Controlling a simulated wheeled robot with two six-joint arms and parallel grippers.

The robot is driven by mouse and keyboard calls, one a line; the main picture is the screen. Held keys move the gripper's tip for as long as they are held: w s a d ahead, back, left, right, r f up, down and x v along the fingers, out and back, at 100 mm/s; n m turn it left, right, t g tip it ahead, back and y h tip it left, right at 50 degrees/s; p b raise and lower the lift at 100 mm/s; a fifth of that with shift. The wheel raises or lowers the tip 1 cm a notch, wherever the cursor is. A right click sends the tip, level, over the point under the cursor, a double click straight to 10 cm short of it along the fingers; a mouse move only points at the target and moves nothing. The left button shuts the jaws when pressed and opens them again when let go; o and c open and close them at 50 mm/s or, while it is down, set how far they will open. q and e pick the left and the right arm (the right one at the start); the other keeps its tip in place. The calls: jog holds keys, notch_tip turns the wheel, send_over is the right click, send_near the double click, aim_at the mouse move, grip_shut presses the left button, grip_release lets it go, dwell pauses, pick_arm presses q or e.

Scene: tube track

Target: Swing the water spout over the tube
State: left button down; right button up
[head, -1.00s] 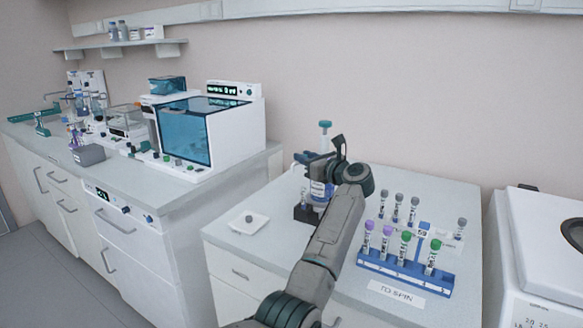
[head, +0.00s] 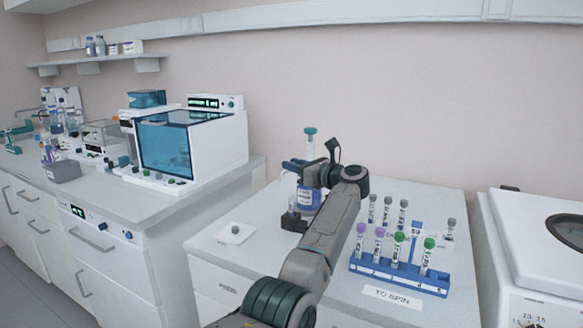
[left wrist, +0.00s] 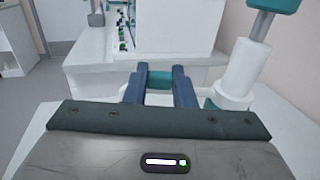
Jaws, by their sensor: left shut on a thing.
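The water dispenser is a bottle (head: 308,197) with a blue-and-white label, a pale stem and a teal knob (head: 310,131). It stands on the right-hand bench. My left gripper (head: 290,165) is beside its upper part, fingers pointing left. In the left wrist view, the fingers are shut on a small teal piece (left wrist: 159,82), seemingly the spout. The white stem (left wrist: 243,72) stands just right of the fingers there. A black block (head: 293,222) sits in front of the bottle; a small tube (head: 291,203) seems to stand in it. The spout's outlet is hidden. My right gripper is not in view.
A blue rack (head: 398,277) with several capped tubes stands right of my arm, behind a "TO SPIN" label (head: 392,297). A white dish (head: 237,234) holding a small cap lies left of the block. A white machine (head: 545,240) is at far right.

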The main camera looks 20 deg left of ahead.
pick_arm(q)
jog(key=c, duration=1.2)
grip_release()
